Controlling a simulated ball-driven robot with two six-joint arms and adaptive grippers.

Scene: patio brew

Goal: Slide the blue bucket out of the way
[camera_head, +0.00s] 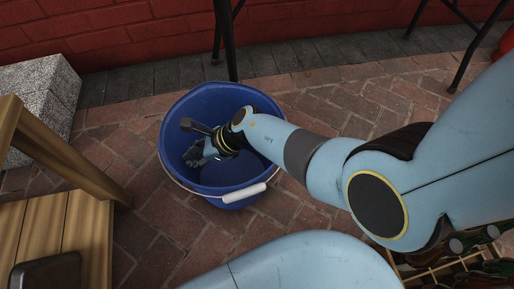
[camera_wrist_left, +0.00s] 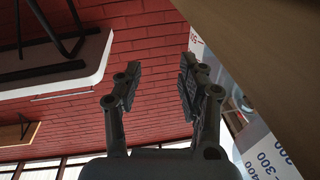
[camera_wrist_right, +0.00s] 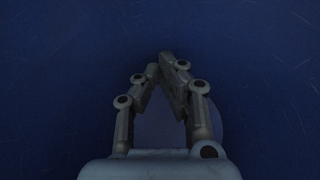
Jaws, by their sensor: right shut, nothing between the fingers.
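The blue bucket (camera_head: 180,118) stands upright on the brick floor, with its wire handle and white grip (camera_head: 244,193) hanging down on the near side. My right gripper (camera_head: 197,155) is inside the bucket's mouth, and its arm reaches over the rim from the right. In the right wrist view the right gripper (camera_wrist_right: 165,62) has its fingertips together with nothing between them, and the bucket's blue inside (camera_wrist_right: 60,70) fills the background. Whether it touches the bucket wall is unclear. My left gripper (camera_wrist_left: 158,85) is open and empty in the left wrist view, facing a red brick wall.
A wooden table (camera_head: 65,220) stands at the left, with a speckled grey block (camera_head: 45,90) behind it. Black metal legs (camera_head: 227,45) stand just behind the bucket. A crate of bottles (camera_head: 455,265) is at the lower right. Brick floor (camera_head: 370,100) is clear right of the bucket.

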